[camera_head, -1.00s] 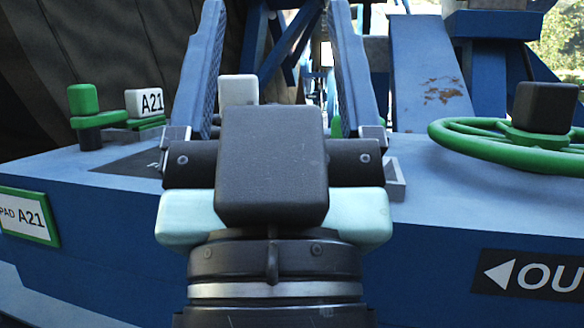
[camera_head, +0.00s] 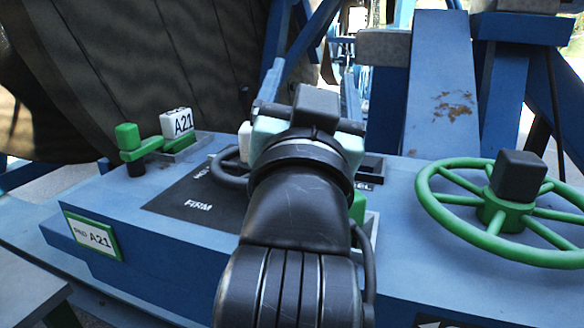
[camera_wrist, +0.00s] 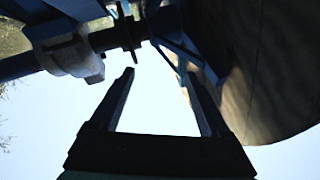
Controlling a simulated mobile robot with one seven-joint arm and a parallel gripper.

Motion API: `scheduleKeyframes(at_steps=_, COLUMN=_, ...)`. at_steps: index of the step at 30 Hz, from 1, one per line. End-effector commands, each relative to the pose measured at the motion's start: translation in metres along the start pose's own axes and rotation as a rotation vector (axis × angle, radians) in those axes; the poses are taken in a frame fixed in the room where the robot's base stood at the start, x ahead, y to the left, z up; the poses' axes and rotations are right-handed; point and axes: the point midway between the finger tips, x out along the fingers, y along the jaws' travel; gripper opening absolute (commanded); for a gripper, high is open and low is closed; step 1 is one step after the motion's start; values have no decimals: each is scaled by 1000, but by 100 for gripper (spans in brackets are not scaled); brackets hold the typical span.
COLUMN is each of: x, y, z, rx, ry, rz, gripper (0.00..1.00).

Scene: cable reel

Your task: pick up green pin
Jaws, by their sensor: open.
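A green piece (camera_head: 357,207) shows just right of my wrist in the head view, mostly hidden behind my arm. I cannot tell for sure which of these is the green pin. My gripper (camera_wrist: 160,76) is open and empty. Its two fingers point up and away, above the deck.
A green handwheel (camera_head: 428,206) with a black knob stands on the deck at the right. A dark panel marked FIRM (camera_head: 200,204) lies left of my arm. Blue posts (camera_head: 437,110) rise behind, and a large dark reel (camera_head: 130,70) fills the back left.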

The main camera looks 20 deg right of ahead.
Motion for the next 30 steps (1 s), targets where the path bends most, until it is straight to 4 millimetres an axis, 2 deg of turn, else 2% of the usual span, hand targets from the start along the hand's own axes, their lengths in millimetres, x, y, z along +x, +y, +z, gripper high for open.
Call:
scheduleKeyframes(at_steps=1, x=16, y=5, z=-16, rx=12, ry=-48, rz=38, gripper=80)
scheduleKeyframes(at_steps=6, x=46, y=34, z=-16, rx=59, ry=-221, rz=173, gripper=80)
scheduleKeyframes(at_steps=13, x=66, y=68, z=-12, rx=144, ry=-462, rz=360, gripper=80)
scheduleKeyframes(at_steps=17, x=68, y=82, z=-10, rx=200, ry=-601, rz=464, gripper=80)
scheduleKeyframes(at_steps=22, x=60, y=92, z=-8, rx=277, ry=-787, rz=599, gripper=80)
scheduleKeyframes(at_steps=30, x=32, y=85, z=-14, rx=401, ry=-1090, rz=809, gripper=80)
